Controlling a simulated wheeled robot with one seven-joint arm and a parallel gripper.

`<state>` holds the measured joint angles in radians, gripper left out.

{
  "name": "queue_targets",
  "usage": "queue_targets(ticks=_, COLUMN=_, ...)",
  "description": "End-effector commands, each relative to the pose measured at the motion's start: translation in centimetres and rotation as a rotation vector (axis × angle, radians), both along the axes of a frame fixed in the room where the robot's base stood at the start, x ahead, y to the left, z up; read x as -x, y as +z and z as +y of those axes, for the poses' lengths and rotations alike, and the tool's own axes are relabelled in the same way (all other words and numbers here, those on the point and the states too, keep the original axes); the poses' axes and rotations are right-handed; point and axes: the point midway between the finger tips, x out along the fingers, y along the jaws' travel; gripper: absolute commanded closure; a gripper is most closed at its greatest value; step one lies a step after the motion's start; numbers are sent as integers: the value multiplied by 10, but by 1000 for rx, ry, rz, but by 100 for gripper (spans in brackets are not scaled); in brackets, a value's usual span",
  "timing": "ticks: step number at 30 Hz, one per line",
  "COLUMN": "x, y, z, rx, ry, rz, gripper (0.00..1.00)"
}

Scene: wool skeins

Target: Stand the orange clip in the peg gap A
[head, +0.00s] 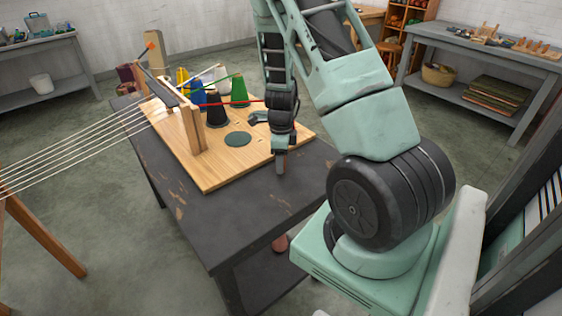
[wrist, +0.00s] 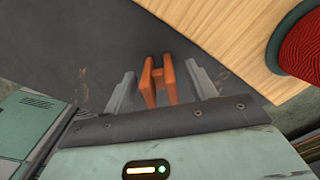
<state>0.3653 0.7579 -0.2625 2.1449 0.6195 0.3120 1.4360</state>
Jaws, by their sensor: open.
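The orange clip (wrist: 158,80) shows in the wrist view, with two upright prongs joined by a crosspiece, over the dark table top. My gripper (wrist: 162,88) is open, with one grey finger on each side of the clip and a visible gap on both sides. Whether the clip rests on the table is hard to tell. In the head view my gripper (head: 280,168) points down at the right edge of the wooden board, low over the dark table; the clip cannot be made out there. No label marking peg gap A can be read in either view.
The wooden board (head: 222,175) carries an upright wooden frame (head: 192,125) with pale threads running left, several coloured cones such as the green cone (head: 239,92), and a flat dark disc (head: 238,139). A red skein (wrist: 305,45) is right in the wrist view. The front table top (head: 230,225) is clear.

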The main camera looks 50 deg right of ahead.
Motion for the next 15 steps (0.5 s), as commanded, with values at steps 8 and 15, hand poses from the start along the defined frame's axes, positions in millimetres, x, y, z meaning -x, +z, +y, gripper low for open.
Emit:
queue_targets(ticks=8, x=0, y=-15, z=0, rx=0, ry=0, rz=-1, gripper=44)
queue_targets(ticks=15, x=0, y=-14, z=0, rx=1, ry=0, rz=-1, gripper=80)
